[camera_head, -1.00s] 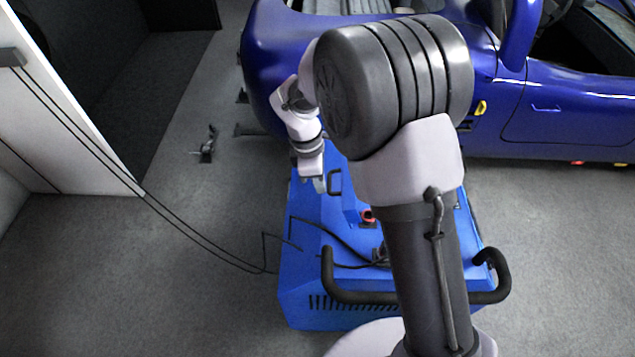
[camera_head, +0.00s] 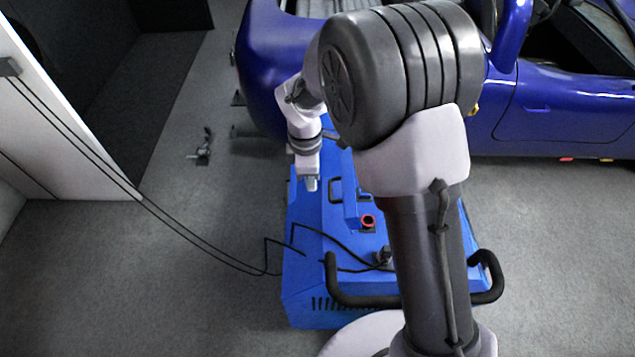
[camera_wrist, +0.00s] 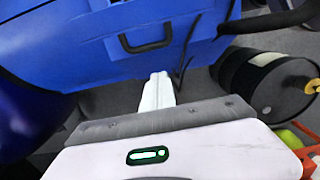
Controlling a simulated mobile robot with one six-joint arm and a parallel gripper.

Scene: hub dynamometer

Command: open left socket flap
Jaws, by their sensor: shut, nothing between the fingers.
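The blue dynamometer unit (camera_head: 300,262) stands on the floor beside the car. My gripper (camera_head: 310,186) points down at the unit's far left part, left of a black handle (camera_head: 335,190). In the wrist view my gripper (camera_wrist: 160,76) is shut and empty, its fingers together near the edge of the blue unit (camera_wrist: 70,45). The handle (camera_wrist: 146,42) shows there beyond the fingertips. I cannot make out the left socket flap in either view. I cannot tell whether the fingertips touch the unit.
A red button (camera_head: 368,221) and a plug with black cables (camera_head: 384,258) are on the unit. A black bar (camera_head: 345,295) runs along its front. Cables reach left to a white panel (camera_head: 65,110). The blue car (camera_head: 565,110) is behind. A black barrel (camera_wrist: 262,82) shows in the wrist view.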

